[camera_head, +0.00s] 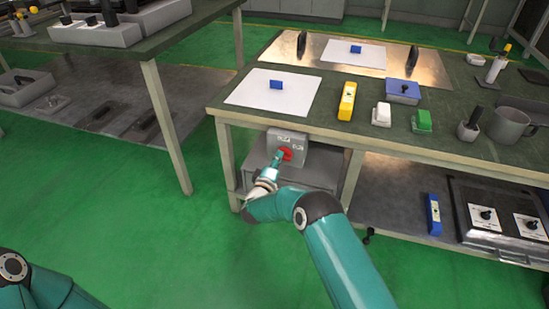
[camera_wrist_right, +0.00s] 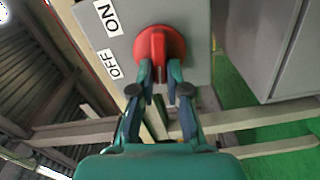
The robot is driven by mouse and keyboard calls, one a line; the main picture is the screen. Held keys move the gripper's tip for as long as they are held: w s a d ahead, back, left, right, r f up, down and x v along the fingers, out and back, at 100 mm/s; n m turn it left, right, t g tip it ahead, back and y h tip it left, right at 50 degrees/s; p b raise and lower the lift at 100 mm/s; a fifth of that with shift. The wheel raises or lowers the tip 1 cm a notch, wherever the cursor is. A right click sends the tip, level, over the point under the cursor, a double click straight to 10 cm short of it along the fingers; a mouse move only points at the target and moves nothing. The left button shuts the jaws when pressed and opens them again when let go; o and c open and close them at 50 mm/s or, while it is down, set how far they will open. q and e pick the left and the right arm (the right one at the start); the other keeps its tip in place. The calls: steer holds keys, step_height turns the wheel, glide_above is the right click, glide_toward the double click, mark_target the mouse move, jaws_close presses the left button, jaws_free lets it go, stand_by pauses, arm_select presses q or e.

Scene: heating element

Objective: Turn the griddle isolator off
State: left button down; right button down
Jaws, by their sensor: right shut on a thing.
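The griddle isolator is a grey box (camera_head: 312,156) below the front edge of the workbench, with a round red knob (camera_head: 287,153) on its face. The wrist view shows the red knob (camera_wrist_right: 155,46) with a raised grip bar, beside an ON label (camera_wrist_right: 108,17) and an OFF label (camera_wrist_right: 114,65). My right gripper (camera_wrist_right: 160,73) is shut on the knob's bar, one fingertip on each side; it also shows in front of the box in the head view (camera_head: 278,158). I cannot tell which label the knob points to. My left gripper is out of view.
The workbench (camera_head: 450,142) above the box carries a yellow block (camera_head: 347,101), a green block (camera_head: 422,121) and a grey mug (camera_head: 508,125). Its legs stand on both sides of the box. A lower shelf (camera_head: 395,190) lies to the right. Green floor is clear at left.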

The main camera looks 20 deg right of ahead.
steer(key=shift+w+a+f+n, duration=0.1)
steer(key=shift+a+n, duration=0.2)
steer(key=shift+n, duration=0.9)
steer(key=shift+f, duration=0.1)
steer(key=c, duration=1.2)
jaws_free()
steer(key=shift+o, duration=0.2)
steer(key=shift+d, duration=0.1)
steer(key=v, duration=1.2)
steer(key=shift+f, duration=0.1)
